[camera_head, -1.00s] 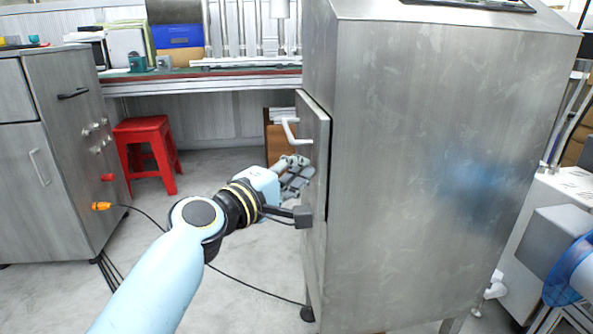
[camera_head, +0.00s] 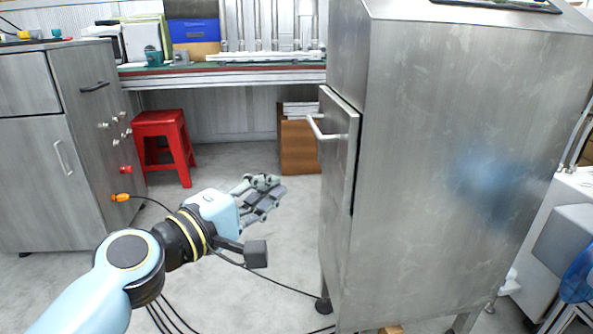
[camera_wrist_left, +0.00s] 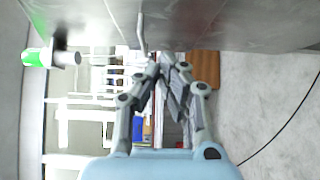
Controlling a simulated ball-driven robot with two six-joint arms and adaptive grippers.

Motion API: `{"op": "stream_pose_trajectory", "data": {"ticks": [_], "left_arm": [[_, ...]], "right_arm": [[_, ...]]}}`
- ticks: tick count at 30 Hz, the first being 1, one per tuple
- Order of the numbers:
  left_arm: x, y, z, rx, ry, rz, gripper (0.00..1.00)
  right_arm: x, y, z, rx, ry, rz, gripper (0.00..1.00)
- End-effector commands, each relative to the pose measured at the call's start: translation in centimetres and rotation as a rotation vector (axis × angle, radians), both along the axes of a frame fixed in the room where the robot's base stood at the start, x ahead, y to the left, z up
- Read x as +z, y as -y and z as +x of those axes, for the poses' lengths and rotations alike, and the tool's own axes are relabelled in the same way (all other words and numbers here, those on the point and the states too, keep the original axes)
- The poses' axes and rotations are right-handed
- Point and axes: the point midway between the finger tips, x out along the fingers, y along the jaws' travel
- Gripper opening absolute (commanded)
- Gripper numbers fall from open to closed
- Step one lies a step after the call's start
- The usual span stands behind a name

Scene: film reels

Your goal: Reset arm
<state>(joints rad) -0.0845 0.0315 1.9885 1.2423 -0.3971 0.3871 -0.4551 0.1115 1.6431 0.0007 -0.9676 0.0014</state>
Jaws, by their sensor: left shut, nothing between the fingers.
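My left gripper (camera_head: 268,192) is shut and empty, held out over the floor to the left of the metal cabinet, apart from it. It also shows in the left wrist view (camera_wrist_left: 162,62), with its fingers drawn together. The cabinet (camera_head: 460,160) is tall and grey, and its door (camera_head: 338,190) stands slightly ajar on the left side. The door has a pale bar handle (camera_head: 322,130), up and to the right of my gripper. My right gripper is not in view.
A grey side cabinet (camera_head: 35,170) with drawers stands at the left. A red stool (camera_head: 162,140) and a brown box (camera_head: 299,148) are under the workbench (camera_head: 230,75). Black cables lie on the floor. Open floor lies between the two cabinets.

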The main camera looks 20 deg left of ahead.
Motion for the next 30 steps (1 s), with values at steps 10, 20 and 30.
{"op": "stream_pose_trajectory", "data": {"ticks": [10, 20, 30], "left_arm": [[-9.8, -0.5, -5.6, -0.029, -0.196, 0.153, 0.00], [-29.8, -3.9, -22.6, -0.385, -0.608, 0.863, 0.00], [-37.1, -10.9, -35.3, -0.785, -0.863, 1.364, 0.00]], "right_arm": [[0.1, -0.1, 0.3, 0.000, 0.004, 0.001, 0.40], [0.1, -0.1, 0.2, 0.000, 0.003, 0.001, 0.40], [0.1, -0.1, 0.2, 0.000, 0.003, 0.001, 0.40]]}}
